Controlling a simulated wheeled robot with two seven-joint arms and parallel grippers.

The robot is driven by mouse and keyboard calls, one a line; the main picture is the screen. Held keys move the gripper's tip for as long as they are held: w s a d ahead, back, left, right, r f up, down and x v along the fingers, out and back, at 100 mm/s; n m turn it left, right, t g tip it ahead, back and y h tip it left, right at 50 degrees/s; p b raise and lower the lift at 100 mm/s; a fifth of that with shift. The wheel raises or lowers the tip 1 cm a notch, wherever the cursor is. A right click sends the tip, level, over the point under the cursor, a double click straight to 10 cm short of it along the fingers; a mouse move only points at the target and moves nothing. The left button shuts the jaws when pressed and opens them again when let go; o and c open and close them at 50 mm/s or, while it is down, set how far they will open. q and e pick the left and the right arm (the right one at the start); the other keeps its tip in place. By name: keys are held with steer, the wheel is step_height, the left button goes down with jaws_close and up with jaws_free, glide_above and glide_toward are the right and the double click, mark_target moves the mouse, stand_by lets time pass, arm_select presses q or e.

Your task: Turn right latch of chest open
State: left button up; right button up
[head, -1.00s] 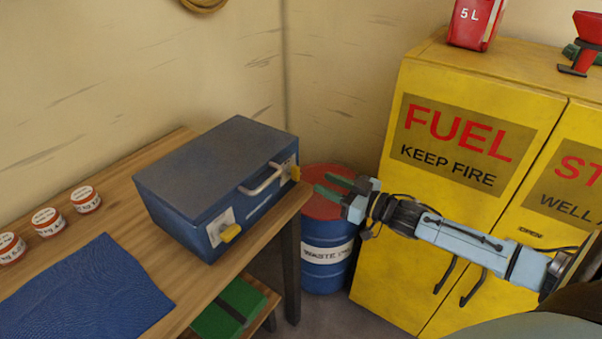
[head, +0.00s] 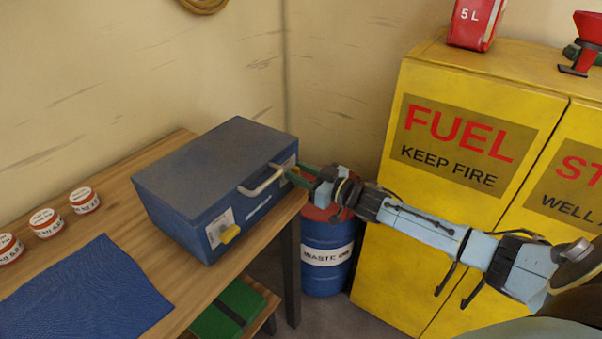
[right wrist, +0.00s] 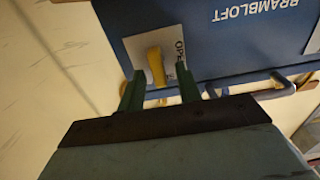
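The chest (head: 215,180) is a blue metal box with a closed lid and a pale front handle (head: 262,180), standing on the wooden bench. Its right latch (right wrist: 156,66) is a yellow tab on a white plate (right wrist: 174,45) with partly hidden "OPEN" lettering. The left latch (head: 230,234) is a similar yellow tab on the chest's front. My right gripper (right wrist: 159,78) is open at the chest's right end, with its green fingers on either side of the right latch. I cannot tell whether they touch it. My left gripper is not in view.
A blue waste oil drum (head: 326,256) stands below my right forearm, beside the bench (head: 150,262). A yellow fuel cabinet (head: 385,230) fills the right. A blue mat (head: 85,290) and small round tins (head: 84,200) lie left of the chest.

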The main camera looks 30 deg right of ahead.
jaws_close()
steer(key=shift+n, duration=0.4)
steer(key=n, duration=0.3)
steer(key=shift+a+p, duration=0.15)
steer(key=shift+p, duration=0.25)
steer(key=n, duration=0.4)
steer(key=n+b, duration=0.1)
steer(key=n, duration=0.4)
steer(key=f+n+b, duration=0.1)
steer(key=n, duration=0.4)
steer(key=shift+s+a, duration=0.2)
steer(key=shift+a, duration=0.15)
steer(key=shift+f, duration=0.1)
